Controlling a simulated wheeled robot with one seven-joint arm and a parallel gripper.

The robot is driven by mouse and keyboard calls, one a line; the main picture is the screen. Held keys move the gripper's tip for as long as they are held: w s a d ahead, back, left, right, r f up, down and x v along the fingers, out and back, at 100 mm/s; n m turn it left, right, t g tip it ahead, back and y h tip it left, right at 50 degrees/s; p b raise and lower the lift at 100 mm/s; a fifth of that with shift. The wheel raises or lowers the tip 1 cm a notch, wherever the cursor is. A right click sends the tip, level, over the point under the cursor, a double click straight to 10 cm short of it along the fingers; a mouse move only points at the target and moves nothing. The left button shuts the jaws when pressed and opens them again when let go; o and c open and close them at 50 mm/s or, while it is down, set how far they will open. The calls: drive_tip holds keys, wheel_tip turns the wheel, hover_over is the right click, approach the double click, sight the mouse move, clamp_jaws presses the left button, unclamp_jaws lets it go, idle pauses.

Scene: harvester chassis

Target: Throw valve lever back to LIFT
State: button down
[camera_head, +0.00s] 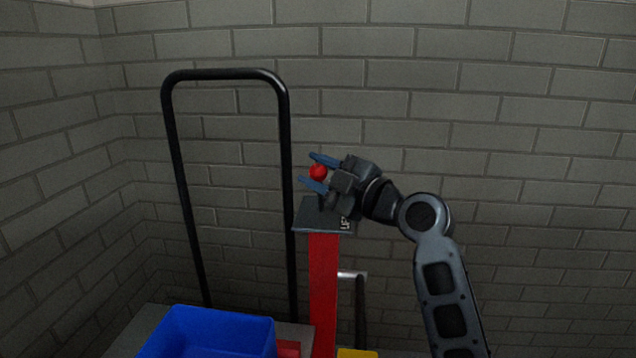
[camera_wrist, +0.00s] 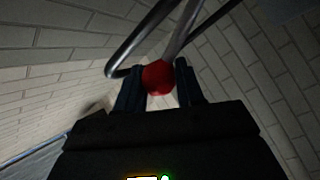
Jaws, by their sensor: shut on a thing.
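The valve lever has a round red knob (camera_head: 317,172) above a dark plate (camera_head: 312,214) on top of a red post (camera_head: 323,290). White lettering, partly hidden, shows at the plate's right edge; I can make out part of "LIFT". My gripper (camera_head: 317,173) reaches in from the right, with its blue fingers on either side of the knob. In the wrist view the red knob (camera_wrist: 158,77) sits between the two dark fingers, and my gripper (camera_wrist: 160,88) is shut on it. The lever's shaft is mostly hidden, so its lean is hard to tell.
A tall black tube frame (camera_head: 285,150) stands just left of the post. A blue bin (camera_head: 215,330) sits low in front, with a small yellow thing (camera_head: 357,353) to its right. A grey handle (camera_head: 354,275) is beside the post. A brick wall is behind.

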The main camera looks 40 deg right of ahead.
idle(0.5)
drive_tip(key=c, duration=0.8)
unclamp_jaws()
drive_tip(key=shift+a, duration=0.1)
drive_tip(key=shift+s, duration=0.1)
drive_tip(key=s, duration=0.7)
drive_tip(key=shift+s+d+f, duration=0.25)
drive_tip(key=shift+s+f, duration=0.1)
drive_tip(key=shift+f, duration=0.05)
